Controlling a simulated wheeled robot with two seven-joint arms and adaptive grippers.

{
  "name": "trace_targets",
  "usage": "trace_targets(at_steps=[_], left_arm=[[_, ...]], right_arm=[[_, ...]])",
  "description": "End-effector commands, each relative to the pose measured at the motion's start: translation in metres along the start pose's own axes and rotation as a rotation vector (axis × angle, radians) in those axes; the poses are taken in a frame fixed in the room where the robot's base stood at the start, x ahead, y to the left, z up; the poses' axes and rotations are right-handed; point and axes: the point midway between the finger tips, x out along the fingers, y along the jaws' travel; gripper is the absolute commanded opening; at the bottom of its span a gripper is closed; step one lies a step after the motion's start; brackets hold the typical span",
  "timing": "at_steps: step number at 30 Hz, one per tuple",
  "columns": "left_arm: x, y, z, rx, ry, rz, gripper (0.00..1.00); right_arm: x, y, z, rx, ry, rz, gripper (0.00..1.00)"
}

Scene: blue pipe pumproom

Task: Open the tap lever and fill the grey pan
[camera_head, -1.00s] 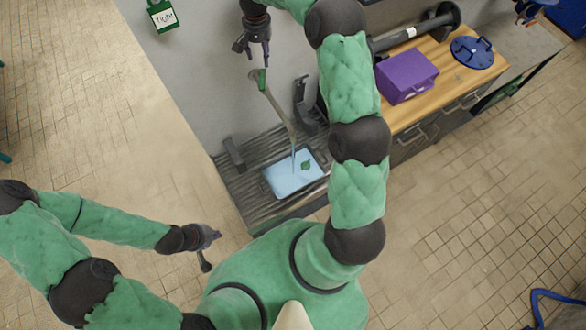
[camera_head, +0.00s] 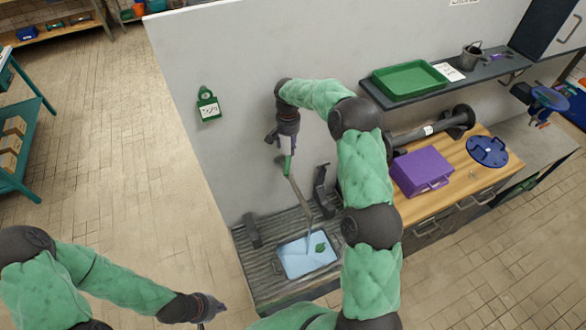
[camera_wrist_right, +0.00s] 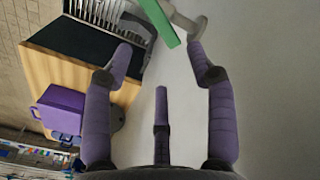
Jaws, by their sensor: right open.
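The green tap lever (camera_head: 288,166) sits on the grey tap, whose spout (camera_head: 297,190) angles down over the sink. A thin bluish stream (camera_head: 308,243) falls into the pan (camera_head: 309,258), which looks filled with light blue water with a green leaf shape (camera_head: 320,248) in it. My right gripper (camera_head: 286,150) is just above the lever. In the right wrist view, my right gripper (camera_wrist_right: 159,62) has its fingers spread, with the green lever (camera_wrist_right: 158,22) beyond the fingertips, not clasped. My left gripper (camera_head: 212,307) hangs low over the floor, away from the sink; its fingers are too small to read.
The ribbed sink top (camera_head: 258,268) surrounds the pan. A wooden counter (camera_head: 465,180) to the right holds a purple case (camera_head: 421,172) and a blue lid (camera_head: 487,151). A shelf above holds a green tray (camera_head: 409,80). A green tag (camera_head: 208,104) hangs on the wall.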

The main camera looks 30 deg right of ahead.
Motion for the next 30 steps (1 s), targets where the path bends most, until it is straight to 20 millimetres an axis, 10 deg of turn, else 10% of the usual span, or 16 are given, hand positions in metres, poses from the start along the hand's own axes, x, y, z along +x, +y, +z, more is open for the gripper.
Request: trace_targets(at_steps=[14,30], left_arm=[[-0.041,0.015,0.002,0.000,-0.001,0.000,0.00],[-0.058,0.021,0.003,0.000,-0.001,0.000,0.00]], right_arm=[[0.017,0.001,0.000,-0.001,-0.005,-0.001,0.57],[0.100,0.001,-0.001,-0.001,-0.003,-0.001,0.57]])
